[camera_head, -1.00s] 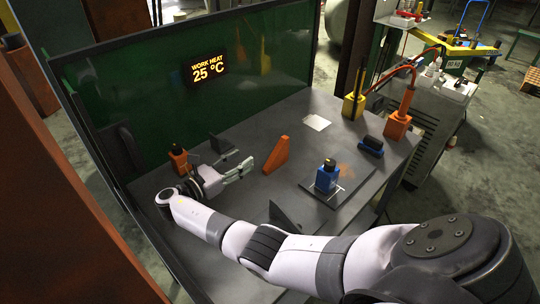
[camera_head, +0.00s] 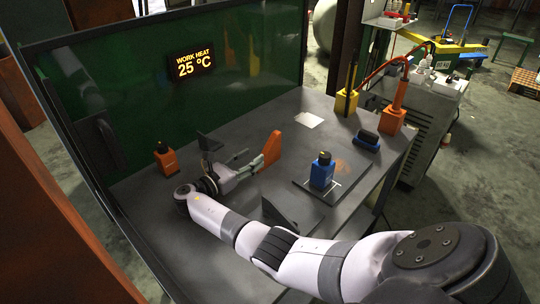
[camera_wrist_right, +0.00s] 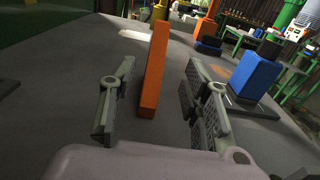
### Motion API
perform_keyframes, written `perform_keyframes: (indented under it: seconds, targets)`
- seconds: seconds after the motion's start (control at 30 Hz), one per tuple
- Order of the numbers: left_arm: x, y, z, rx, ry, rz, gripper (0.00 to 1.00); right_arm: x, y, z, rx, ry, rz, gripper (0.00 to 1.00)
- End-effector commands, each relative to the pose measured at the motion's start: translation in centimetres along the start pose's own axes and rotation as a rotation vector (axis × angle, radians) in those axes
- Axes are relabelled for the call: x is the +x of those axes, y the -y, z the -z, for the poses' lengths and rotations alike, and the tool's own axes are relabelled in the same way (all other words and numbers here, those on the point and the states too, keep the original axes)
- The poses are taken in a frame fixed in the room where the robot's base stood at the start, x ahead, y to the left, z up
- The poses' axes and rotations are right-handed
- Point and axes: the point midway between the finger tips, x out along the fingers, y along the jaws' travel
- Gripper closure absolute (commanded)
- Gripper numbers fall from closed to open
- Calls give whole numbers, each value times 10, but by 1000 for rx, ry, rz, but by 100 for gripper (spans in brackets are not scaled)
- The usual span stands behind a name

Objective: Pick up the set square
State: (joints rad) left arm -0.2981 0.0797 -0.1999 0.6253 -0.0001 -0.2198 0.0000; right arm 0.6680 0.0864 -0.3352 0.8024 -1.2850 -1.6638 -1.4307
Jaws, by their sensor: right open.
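The set square is an orange wedge-shaped piece (camera_head: 273,148) standing upright on the grey table. My right gripper (camera_head: 247,164) is low over the table, just left of it and pointing at it. In the right wrist view, the set square (camera_wrist_right: 155,68) stands between the two open fingers (camera_wrist_right: 160,85), nearer the left one. A gap shows on each side, and I see no contact. My left gripper is not in view.
A blue block with a black top (camera_head: 322,171) stands on a dark plate to the right. An orange block (camera_head: 165,159) stands behind my right wrist. Dark angled pieces (camera_head: 209,142) are nearby. A green screen (camera_head: 130,85) borders the table's back.

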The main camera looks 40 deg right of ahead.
Motion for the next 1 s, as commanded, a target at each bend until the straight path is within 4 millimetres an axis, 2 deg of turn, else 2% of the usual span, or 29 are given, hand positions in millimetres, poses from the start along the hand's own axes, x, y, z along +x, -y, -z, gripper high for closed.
perform_keyframes:
  seconds: [0.03, 0.13, 0.47, 0.63, 0.73, 0.83, 1.0]
  targets:
    - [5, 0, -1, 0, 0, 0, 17, 12, 0, 2, 2, 1, 2, 57]
    - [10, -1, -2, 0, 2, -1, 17, 29, 0, 3, 1, 0, 1, 57]
    - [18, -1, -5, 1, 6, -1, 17, 51, -1, 3, 1, 0, 0, 57]
    - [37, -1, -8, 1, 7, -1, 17, 74, -2, 8, 2, 1, 1, 57]
    - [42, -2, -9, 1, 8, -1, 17, 89, -2, 6, 2, 0, 1, 57]
    - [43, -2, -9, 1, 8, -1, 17, 96, -3, 4, 0, -1, -1, 57]
    - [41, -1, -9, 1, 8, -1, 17, 96, -3, 3, 0, -2, -1, 57]
